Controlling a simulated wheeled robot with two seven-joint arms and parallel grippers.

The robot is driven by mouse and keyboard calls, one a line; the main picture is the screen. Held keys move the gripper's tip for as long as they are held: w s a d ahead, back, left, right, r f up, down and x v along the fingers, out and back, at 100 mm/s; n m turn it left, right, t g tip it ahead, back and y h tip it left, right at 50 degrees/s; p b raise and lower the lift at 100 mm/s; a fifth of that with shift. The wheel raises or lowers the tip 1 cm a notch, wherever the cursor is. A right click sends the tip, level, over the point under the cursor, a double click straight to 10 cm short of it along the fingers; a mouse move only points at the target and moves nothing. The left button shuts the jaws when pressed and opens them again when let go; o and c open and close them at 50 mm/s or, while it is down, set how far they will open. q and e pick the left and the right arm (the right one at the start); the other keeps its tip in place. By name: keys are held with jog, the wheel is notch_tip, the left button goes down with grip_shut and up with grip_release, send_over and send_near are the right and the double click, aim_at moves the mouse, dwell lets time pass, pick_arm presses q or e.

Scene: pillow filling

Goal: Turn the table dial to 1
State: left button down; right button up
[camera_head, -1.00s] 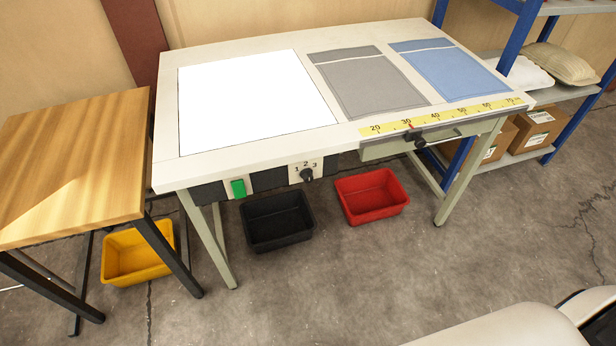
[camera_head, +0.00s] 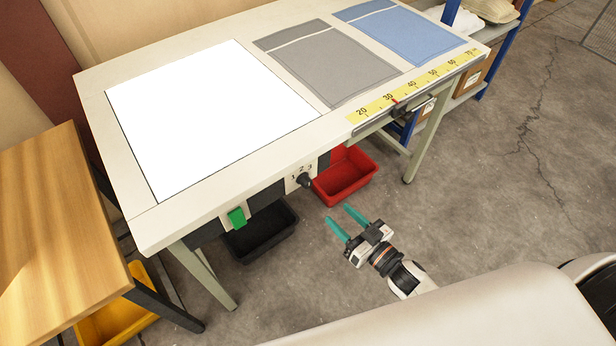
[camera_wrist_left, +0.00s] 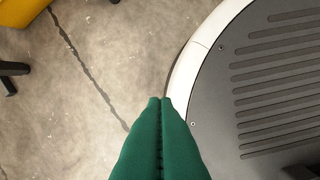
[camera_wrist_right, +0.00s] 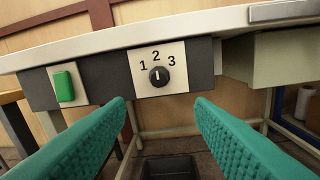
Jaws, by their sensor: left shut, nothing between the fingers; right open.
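The black table dial (camera_head: 305,181) sits on a white plate on the front of the table. In the right wrist view the dial (camera_wrist_right: 158,76) is below the numbers 1, 2 and 3, and its pale mark appears to point up toward 2. My right gripper (camera_head: 340,214) is open and empty, in front of the dial and a little apart from it. In the right wrist view its green fingers (camera_wrist_right: 161,106) reach toward the dial, which lies between and above their tips. My left gripper (camera_wrist_left: 160,100) is shut and empty above the floor, outside the head view.
A green button (camera_wrist_right: 64,86) is on the panel left of the dial. The white table edge (camera_wrist_right: 120,40) overhangs the panel. A black bin (camera_head: 262,232) and a red bin (camera_head: 345,175) stand below. A wooden table (camera_head: 55,230) is at the left. Bare floor lies at the right.

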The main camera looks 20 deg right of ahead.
aim_at(310, 185)
jog(key=x, duration=0.7)
jog(key=r+x, duration=0.1)
jog(key=x, duration=0.3)
jog(key=shift+w, duration=0.1)
jog(key=shift+w+a, duration=0.1)
jog(key=shift+w, duration=0.2)
pick_arm(q)
jog(key=shift+s+d+r, duration=0.15)
jog(key=shift+s+d, duration=0.55)
jog(key=shift+s, duration=0.2)
jog(key=shift+s, duration=0.15)
jog(key=shift+s, duration=0.2)
pick_arm(e)
jog(key=c, duration=0.9)
